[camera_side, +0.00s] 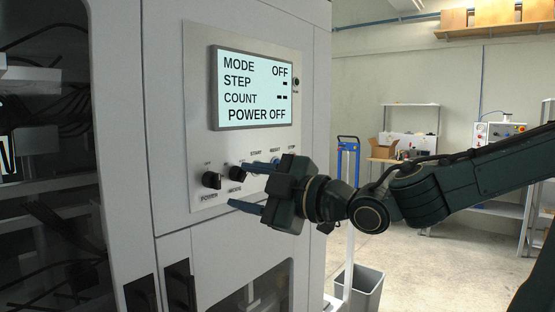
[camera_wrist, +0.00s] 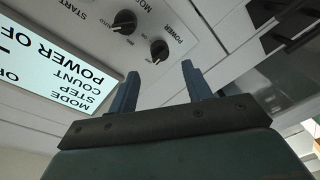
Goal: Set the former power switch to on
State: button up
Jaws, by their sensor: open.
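The power switch (camera_side: 211,180) is a black rotary knob at the lower left of the machine's control panel, above the label POWER. It also shows in the wrist view (camera_wrist: 159,49), ahead of my fingers. The screen (camera_side: 254,90) reads MODE OFF and POWER OFF. My gripper (camera_side: 240,186) is open and empty, in front of the panel and to the right of the power knob in the side view. Its two blue fingers (camera_wrist: 160,82) point toward the panel, apart from the knob. The knob's exact pointer angle is too small to tell.
A second black knob, the mode knob (camera_side: 237,173), sits right beside the power knob. The buttons to its right are partly hidden by my gripper. Dark door handles (camera_side: 178,284) are below the panel. A grey bin (camera_side: 361,290) stands on the floor at right.

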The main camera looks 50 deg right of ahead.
aim_at(220, 181)
jog(key=shift+w+a, duration=0.2)
jog(key=shift+w, duration=1.35)
jog(key=shift+w+a, duration=0.15)
jog(key=shift+w, duration=1.35)
jog(key=shift+c, duration=0.2)
jog(key=c, duration=0.9)
